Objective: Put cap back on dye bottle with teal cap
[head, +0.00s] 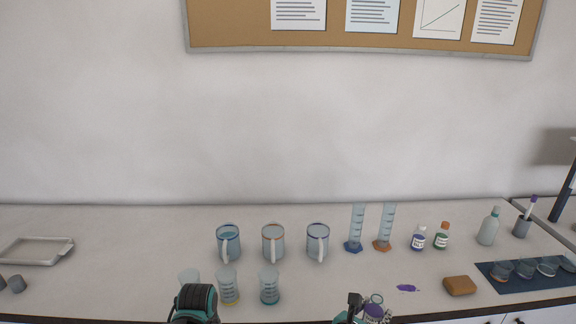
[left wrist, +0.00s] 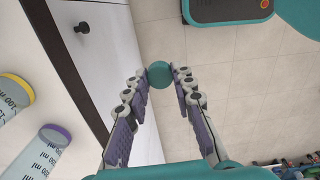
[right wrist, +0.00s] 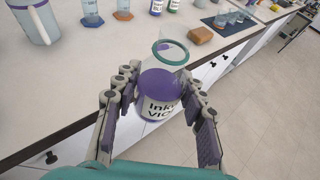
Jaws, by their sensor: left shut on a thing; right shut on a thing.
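My left gripper (left wrist: 160,82) is shut on a small round teal cap (left wrist: 159,74), held between its fingertips over the floor, beside the counter's front edge. My right gripper (right wrist: 158,82) is shut on the dye bottle (right wrist: 158,106), a clear bottle with violet ink, a white label reading "Ink VIO…" and an open mouth with a teal ring. The bottle also shows in the head view (head: 374,312) at the counter's front edge. Cap and bottle are apart. In the head view the left fingers and the cap are hidden behind my left wrist (head: 195,303).
Mugs (head: 273,243), beakers (head: 269,287), cylinders (head: 356,228), two small bottles (head: 419,238) and a blue mat (head: 495,284) with cups stand around. A tray (head: 35,251) lies left.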

